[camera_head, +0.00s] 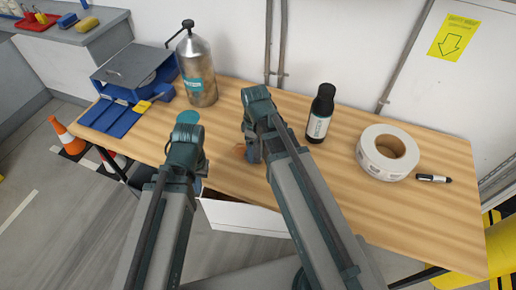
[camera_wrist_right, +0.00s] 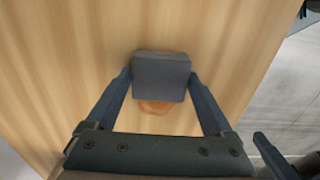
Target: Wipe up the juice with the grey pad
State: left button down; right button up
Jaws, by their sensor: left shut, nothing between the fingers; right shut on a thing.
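The grey pad (camera_wrist_right: 162,77) is between the fingers of my right gripper (camera_wrist_right: 160,85), which is shut on it just over the wooden table. The orange juice (camera_wrist_right: 157,106) is a small spot on the table, partly covered by the pad in the right wrist view. In the head view a bit of the juice (camera_head: 239,150) shows beside my right gripper (camera_head: 252,155), and the arm hides the pad. My left gripper (camera_head: 187,135) is shut and empty, to the left of the juice, over the table's front part.
The table's right front is clear.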

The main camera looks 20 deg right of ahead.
aim_at(236, 148)
jog(key=shift+w+a+f, duration=0.1)
jog(key=shift+w+a, duration=0.5)
jog(key=shift+a, duration=0.2)
jog(key=shift+w+a+f, duration=0.1)
jog(key=shift+w+a, duration=0.45)
jog(key=shift+a, duration=0.25)
jog(key=shift+w+a+r, duration=0.15)
jog(key=shift+w+a, duration=1.15)
jog(key=shift+a, duration=0.3)
jog(key=shift+d, duration=0.15)
jog(key=shift+d, duration=0.1)
jog(key=shift+s+d, duration=0.6)
jog(key=shift+d, duration=0.25)
jog(key=shift+s+d, duration=0.6)
jog(key=shift+d, duration=0.2)
